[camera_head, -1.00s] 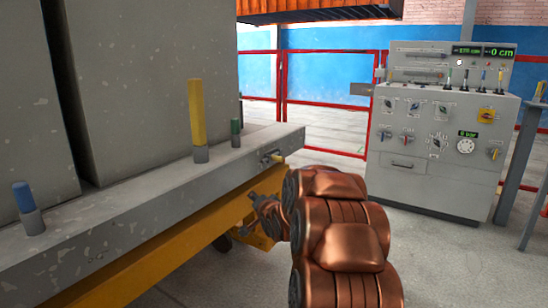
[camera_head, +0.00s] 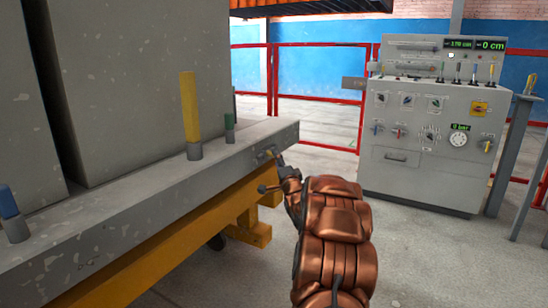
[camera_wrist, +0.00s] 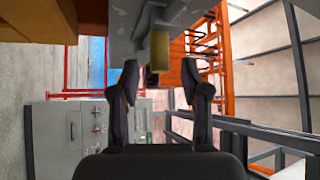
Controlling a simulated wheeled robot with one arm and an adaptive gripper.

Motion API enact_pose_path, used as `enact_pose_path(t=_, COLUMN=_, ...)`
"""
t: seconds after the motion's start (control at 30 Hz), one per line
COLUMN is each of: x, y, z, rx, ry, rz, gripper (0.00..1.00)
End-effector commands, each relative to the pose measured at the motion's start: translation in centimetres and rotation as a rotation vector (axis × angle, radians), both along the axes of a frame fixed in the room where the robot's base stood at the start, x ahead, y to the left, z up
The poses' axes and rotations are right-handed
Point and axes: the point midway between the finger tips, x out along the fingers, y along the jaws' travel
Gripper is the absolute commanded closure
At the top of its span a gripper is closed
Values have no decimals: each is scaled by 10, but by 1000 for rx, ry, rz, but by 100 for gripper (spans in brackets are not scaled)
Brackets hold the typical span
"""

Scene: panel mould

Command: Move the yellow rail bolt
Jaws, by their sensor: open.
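A small yellow bolt (camera_head: 269,153) sticks out sideways from the end of the grey rail (camera_head: 240,148). A tall yellow pin (camera_head: 189,105) stands upright in a grey collar on top of the same rail. My gripper (camera_head: 272,174) is open and empty, just below and close to the small bolt. In the wrist view, a yellow cylinder (camera_wrist: 158,52) lies ahead, in line with the gap between my open fingers (camera_wrist: 160,76). It seems to be the small bolt. I cannot tell the exact gap to the fingertips.
A green pin (camera_head: 229,127) and a blue pin (camera_head: 10,205) also stand on the rail. Large grey panels (camera_head: 140,80) rise behind it, and a yellow beam (camera_head: 170,240) runs beneath. A grey control console (camera_head: 425,150) stands at the right. The floor between is clear.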

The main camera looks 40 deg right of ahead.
Motion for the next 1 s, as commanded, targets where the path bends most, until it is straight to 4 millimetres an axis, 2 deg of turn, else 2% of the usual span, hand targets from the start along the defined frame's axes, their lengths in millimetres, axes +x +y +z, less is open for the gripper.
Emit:
enact_pose_path(t=0.2, x=21, y=-8, z=3, rx=0, ry=1, rz=3, gripper=54)
enact_pose_path(t=0.4, x=33, y=-14, z=8, rx=0, ry=-1, rz=2, gripper=54)
enact_pose_path(t=0.87, x=38, y=-16, z=11, rx=1, ry=1, rz=2, gripper=54)
enact_pose_path(t=1.0, x=38, y=-16, z=11, rx=1, ry=1, rz=2, gripper=68)
